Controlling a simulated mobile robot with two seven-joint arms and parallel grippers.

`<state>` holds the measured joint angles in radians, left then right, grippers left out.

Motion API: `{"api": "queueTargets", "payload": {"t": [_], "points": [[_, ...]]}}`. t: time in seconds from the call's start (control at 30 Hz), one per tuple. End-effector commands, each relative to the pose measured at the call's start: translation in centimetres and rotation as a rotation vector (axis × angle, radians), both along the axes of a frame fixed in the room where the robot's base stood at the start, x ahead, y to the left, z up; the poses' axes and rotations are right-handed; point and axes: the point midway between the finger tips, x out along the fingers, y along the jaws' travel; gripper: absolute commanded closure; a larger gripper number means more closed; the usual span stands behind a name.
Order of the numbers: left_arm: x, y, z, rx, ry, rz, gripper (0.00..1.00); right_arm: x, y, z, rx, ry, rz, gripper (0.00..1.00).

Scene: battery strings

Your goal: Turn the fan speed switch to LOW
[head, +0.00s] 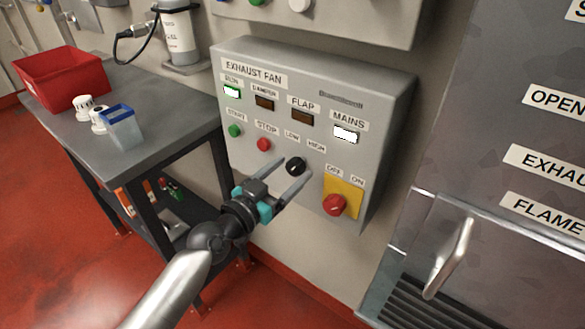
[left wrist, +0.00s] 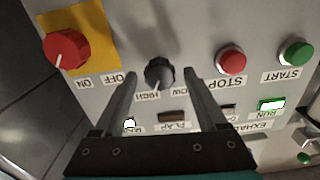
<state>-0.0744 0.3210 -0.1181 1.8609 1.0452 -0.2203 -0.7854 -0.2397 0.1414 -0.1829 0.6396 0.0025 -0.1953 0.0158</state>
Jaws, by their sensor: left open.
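The fan speed switch is a black round knob (head: 295,166) below the LOW and HIGH labels on the grey exhaust fan panel (head: 390,110). My left gripper (head: 293,182) is open in front of the panel, with its fingers on either side of the knob in the picture. In the left wrist view the knob (left wrist: 159,72) lies just beyond and between the two fingertips (left wrist: 158,78). It looks clear of both fingers; whether they touch it cannot be told. Its pale pointer mark is too small to read surely. My right gripper is out of view.
A red mains switch (head: 334,205) on a yellow plate sits right of the knob. A red STOP button (head: 264,144) and green START button (head: 235,130) sit left. RUN and MAINS lamps are lit. A grey table (head: 165,125) with a red bin (head: 62,80) stands left.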

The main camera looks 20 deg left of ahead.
Motion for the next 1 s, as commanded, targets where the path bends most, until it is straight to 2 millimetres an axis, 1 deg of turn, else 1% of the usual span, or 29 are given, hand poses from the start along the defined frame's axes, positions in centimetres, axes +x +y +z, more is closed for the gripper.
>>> {"api": "queueTargets", "payload": {"t": [0.1, 0.2, 0.5, 1.0], "points": [[0.88, -0.33, 0.03, -0.001, -0.001, 0.0, 0.26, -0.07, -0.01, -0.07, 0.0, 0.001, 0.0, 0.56], [1.2, -0.47, 0.0, 0.0, 0.0, 0.0, 0.26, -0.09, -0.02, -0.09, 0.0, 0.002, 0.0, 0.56], [1.3, -0.5, 0.01, 0.0, 0.0, -0.001, 0.26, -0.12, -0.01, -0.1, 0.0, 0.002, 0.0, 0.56], [1.27, -0.48, 0.0, 0.0, 0.0, 0.0, 0.82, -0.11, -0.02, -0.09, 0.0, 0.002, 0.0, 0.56]]}}
